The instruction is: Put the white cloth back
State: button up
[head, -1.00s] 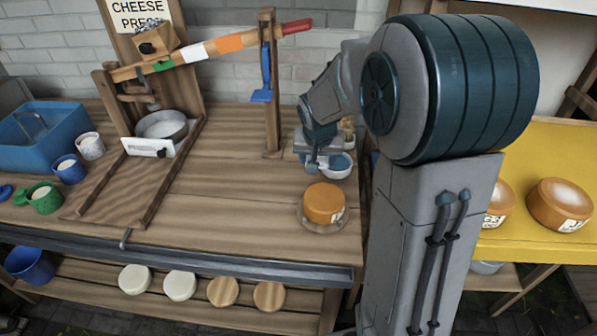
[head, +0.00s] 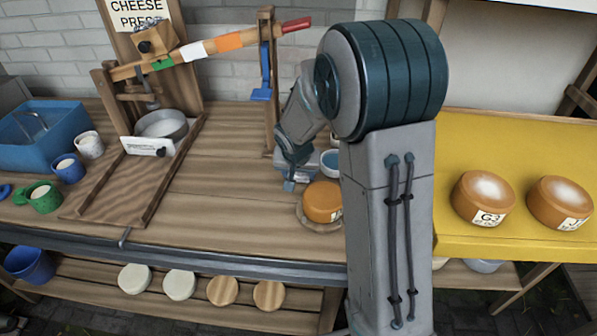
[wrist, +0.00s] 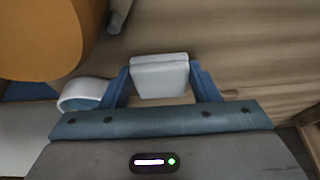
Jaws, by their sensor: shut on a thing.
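The white cloth (wrist: 160,76) shows in the wrist view as a small pale folded block between the two blue fingers of my gripper (wrist: 161,84). My gripper is shut on it. In the head view my gripper (head: 290,184) hangs low over the wooden bench, just left of the orange cheese wheel (head: 322,203) and in front of the bowl. I cannot make out the cloth in the head view. Whether the cloth touches the bench is unclear.
A white bowl with blue inside (head: 331,160) stands behind the cheese wheel, close to my gripper. The cheese press post (head: 269,90) rises behind left. A pressing pot (head: 161,125) and a blue tub (head: 42,130) stand further left. The bench middle (head: 215,190) is clear.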

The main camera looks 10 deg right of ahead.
jog(key=o, duration=0.9)
jog(key=shift+f, duration=0.1)
jog(key=shift+r, duration=0.35)
jog(key=v, duration=1.2)
jog(key=s+d+n, duration=0.1)
jog(key=s, duration=0.6)
jog(key=s+n+g+y, duration=0.1)
jog(key=s, duration=0.6)
jog(key=s+d+r+n, duration=0.1)
jog(key=s, duration=0.6)
jog(key=shift+s+d+r+g, duration=0.1)
jog(key=shift+d+r+g, duration=0.05)
jog(key=shift+d+g, duration=0.15)
